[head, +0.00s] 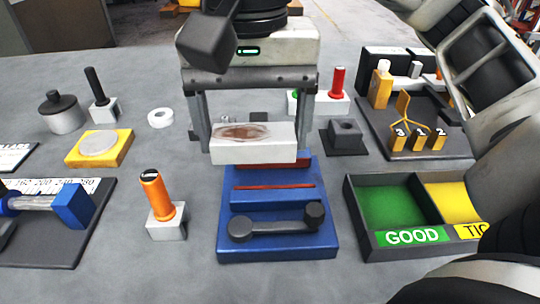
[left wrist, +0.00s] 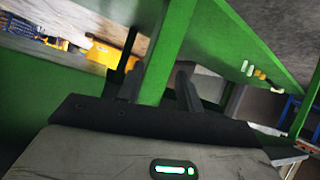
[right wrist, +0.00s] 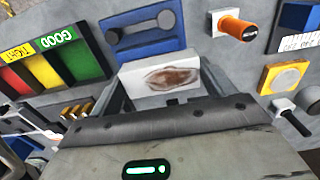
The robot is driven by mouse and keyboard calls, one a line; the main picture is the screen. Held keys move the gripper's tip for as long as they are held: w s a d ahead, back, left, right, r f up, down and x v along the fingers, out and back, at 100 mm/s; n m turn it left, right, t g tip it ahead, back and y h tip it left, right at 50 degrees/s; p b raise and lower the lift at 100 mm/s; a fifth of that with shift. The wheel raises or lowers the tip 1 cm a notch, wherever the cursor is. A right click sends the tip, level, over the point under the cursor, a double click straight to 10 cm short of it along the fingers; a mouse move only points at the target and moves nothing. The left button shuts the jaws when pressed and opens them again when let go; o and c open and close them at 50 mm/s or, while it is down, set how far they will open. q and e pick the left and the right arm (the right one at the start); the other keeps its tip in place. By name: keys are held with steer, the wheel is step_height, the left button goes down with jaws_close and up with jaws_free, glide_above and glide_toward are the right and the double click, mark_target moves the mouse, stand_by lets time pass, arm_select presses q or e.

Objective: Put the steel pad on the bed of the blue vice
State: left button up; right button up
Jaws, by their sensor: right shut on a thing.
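The steel pad (head: 254,150) is a pale block with a brown stain on its face. My right gripper (head: 252,140) is shut on it, one finger at each end. The pad also shows in the right wrist view (right wrist: 160,78). The blue vice (head: 279,240) is in the middle of the table, its handle towards me. The pad is at the vice's far end and covers part of it; I cannot tell whether they touch. My left gripper (left wrist: 160,88) shows only in the left wrist view. Its fingers are apart, near green beams, with no held thing visible.
A GOOD-labelled sorting tray (head: 362,220) stands right of the vice. An orange-handled tool (head: 155,195) on a block stands to its left, beside a measuring board (head: 75,250). A dark block (head: 344,138) sits behind right. Bare table lies between the orange tool and vice.

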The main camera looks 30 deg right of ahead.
glide_above(273, 181)
steer(key=f, duration=0.5)
steer(key=shift+s+a, duration=0.2)
steer(key=shift+a, duration=0.1)
steer(key=f, duration=0.3)
steer(key=shift+w+d+f, duration=0.15)
steer(key=shift+d, duration=0.2)
steer(key=shift+f, duration=0.3)
steer(key=shift+b, duration=0.3)
steer(key=shift+f+b, duration=0.3)
steer(key=o, duration=1.3)
steer(key=shift+r, duration=0.1)
step_height(273, 181, up, 12)
steer(key=shift+r+p, duration=0.2)
steer(key=shift+p, duration=0.7)
